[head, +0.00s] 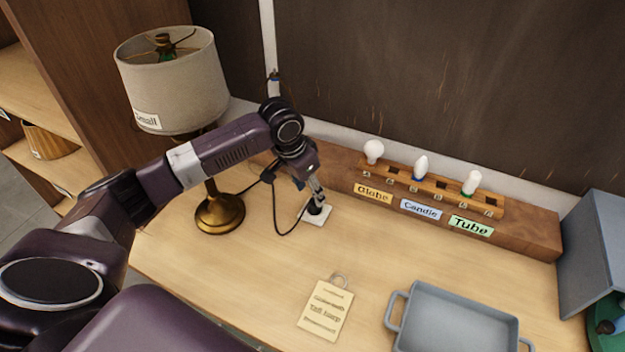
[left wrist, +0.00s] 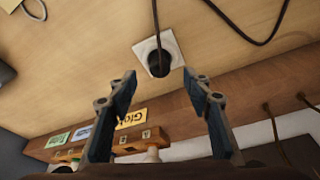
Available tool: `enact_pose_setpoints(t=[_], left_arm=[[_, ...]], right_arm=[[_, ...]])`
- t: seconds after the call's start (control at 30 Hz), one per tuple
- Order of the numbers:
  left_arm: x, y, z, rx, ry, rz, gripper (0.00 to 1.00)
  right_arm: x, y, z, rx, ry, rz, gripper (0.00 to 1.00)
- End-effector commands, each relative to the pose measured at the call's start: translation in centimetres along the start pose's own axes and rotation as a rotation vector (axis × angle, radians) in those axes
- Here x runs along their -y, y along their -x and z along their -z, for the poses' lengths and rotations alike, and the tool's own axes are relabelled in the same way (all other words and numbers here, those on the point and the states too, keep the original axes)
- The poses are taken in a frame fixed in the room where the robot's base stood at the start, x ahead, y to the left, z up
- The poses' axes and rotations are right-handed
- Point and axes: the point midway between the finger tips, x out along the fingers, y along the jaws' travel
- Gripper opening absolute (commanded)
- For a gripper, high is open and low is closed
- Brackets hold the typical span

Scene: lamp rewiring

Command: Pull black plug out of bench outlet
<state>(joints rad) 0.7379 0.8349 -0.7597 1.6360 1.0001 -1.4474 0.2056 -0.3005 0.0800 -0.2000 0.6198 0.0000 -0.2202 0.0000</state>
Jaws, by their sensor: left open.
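The black plug (head: 315,209) sits in the white bench outlet (head: 325,219) to the right of the lamp base. Its dark cord (head: 276,222) loops left towards the lamp. My left gripper (head: 318,195) is just above the plug, pointing down, and partly covers it. In the left wrist view the plug (left wrist: 159,67) stands in the square outlet plate (left wrist: 143,47), a little beyond the gap between the open fingertips (left wrist: 160,80). The fingers lie on either side of that gap with nothing between them. My right gripper is not in view.
A small lamp with a beige shade (head: 175,85) and brass base (head: 219,213) stands close left. Behind is a bulb rack (head: 430,187) with three bulbs. A paper tag (head: 325,308) and grey tray (head: 455,320) lie in front. The bench between outlet and tray is clear.

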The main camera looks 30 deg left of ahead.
Motion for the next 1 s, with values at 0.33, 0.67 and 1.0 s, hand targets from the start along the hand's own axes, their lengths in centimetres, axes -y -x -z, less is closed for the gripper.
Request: enact_pose_setpoints(t=[0.33,0.67,1.0], left_arm=[[-0.1,-5.0,0.0,0.002,0.0,0.0,0.45],[0.0,-6.4,-0.1,0.0,-0.002,0.001,0.45],[0.0,-6.4,-0.1,0.001,-0.001,0.001,0.21]], right_arm=[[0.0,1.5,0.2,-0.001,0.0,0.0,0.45],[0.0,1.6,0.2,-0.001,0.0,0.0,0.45],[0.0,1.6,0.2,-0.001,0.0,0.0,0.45]])
